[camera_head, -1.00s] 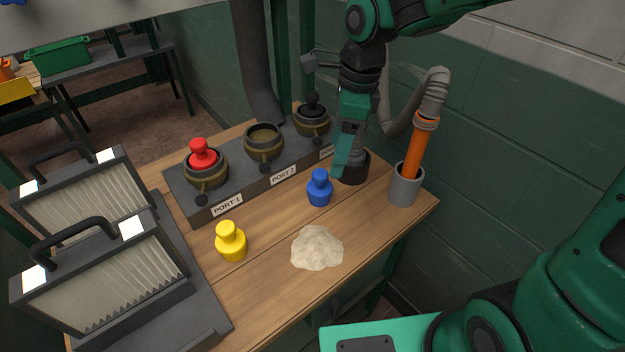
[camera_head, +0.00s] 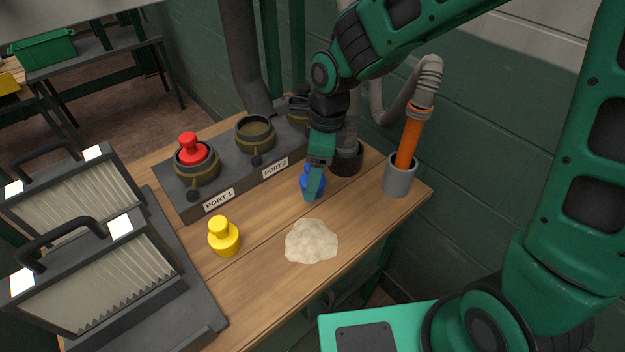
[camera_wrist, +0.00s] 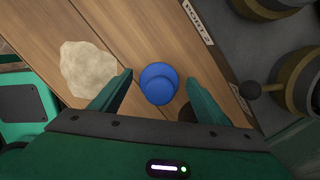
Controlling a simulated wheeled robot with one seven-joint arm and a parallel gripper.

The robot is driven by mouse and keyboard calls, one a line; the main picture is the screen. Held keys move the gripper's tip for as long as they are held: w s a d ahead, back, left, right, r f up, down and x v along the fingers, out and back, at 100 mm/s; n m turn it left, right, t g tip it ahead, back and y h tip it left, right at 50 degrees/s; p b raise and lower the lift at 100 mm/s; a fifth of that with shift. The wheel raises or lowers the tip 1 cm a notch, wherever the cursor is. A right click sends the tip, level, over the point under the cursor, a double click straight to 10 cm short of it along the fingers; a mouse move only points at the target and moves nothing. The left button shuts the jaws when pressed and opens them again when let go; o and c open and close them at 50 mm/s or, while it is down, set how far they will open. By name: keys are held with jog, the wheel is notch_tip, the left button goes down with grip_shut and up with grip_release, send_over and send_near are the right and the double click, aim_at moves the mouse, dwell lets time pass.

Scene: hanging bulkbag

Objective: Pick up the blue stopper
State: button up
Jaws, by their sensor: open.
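The blue stopper (camera_head: 306,184) stands upright on the wooden table, partly hidden behind my gripper (camera_head: 312,192) in the head view. In the wrist view the blue stopper (camera_wrist: 158,84) is seen from above, lying between the two spread fingers of my gripper (camera_wrist: 158,82). The fingers are open, with a gap on both sides of the stopper, and I see no contact. How far the fingertips are above the table I cannot tell.
A pale powder heap (camera_head: 311,241) and a yellow stopper (camera_head: 223,237) are nearby on the table. A port block (camera_head: 240,178) with a red stopper (camera_head: 191,148) stands behind. A grey cup (camera_head: 399,178) holding an orange wand (camera_head: 410,138) is to the right. Filters (camera_head: 92,270) stand left.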

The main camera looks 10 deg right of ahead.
jog(key=shift+a+f, duration=0.1)
jog(key=shift+f, duration=0.35)
jog(key=c, duration=1.1)
jog(key=shift+r, duration=0.1)
jog(key=shift+c, duration=0.2)
